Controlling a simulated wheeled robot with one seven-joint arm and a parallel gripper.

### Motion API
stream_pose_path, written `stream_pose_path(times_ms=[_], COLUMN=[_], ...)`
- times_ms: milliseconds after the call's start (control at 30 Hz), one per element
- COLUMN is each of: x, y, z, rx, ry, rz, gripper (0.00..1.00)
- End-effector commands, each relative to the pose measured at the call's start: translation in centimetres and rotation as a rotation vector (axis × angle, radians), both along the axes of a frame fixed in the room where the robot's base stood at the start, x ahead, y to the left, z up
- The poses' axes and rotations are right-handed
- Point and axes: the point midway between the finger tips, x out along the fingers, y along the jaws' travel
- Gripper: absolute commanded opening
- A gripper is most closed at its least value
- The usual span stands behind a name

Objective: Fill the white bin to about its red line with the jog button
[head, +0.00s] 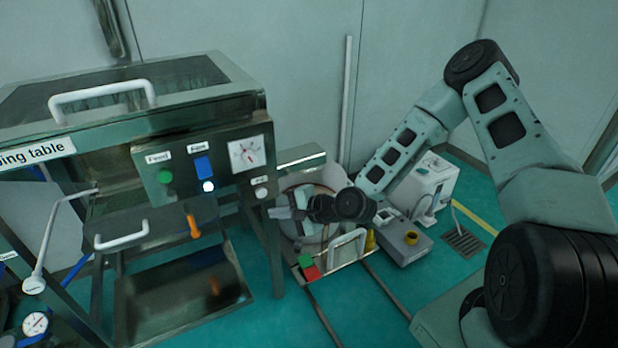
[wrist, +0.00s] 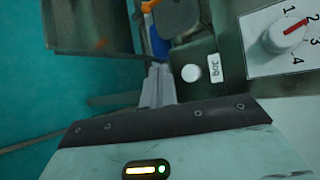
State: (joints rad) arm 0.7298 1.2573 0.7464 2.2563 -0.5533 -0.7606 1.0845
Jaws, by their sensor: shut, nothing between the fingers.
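The jog button is a round white button (head: 261,193) under a small label on the machine's front panel in the head view. In the wrist view the white button (wrist: 191,73) sits beside its "Jog" label. My gripper (head: 277,213) is shut and empty, a little below and right of the button in the head view. In the wrist view its closed fingertips (wrist: 158,70) are just left of the button; contact cannot be told. The white bin (head: 312,232) stands behind my wrist, largely covered by it. A reddish line shows near its rim; its fill level is hidden.
The panel carries a dial (head: 248,153), a green button (head: 165,177) and a blue switch (head: 203,167). An orange handle (head: 193,227) sticks out lower left.

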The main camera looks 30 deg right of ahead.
Motion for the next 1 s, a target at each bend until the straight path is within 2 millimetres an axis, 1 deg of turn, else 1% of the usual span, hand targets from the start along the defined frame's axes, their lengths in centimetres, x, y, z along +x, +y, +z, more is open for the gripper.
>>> stream_pose_path(times_ms=[167, 267, 500, 600, 700, 833, 1000], x=[-0.1, -0.4, -1.9, -2.6, -3.2, -3.7, -3.8], y=[-0.1, -0.1, -0.2, -0.2, -0.2, -0.1, -0.1], z=[-0.4, -0.8, -1.2, -1.1, -0.8, -0.5, -0.3], rx=[-0.045, -0.138, -0.457, -0.567, -0.646, -0.704, -0.720], ry=[-0.053, -0.172, -0.606, -0.766, -0.888, -0.977, -1.003], rz=[0.031, 0.093, 0.299, 0.362, 0.403, 0.431, 0.438], gripper=[0.00, 0.00, 0.00, 0.00, 0.00, 0.00, 0.00])
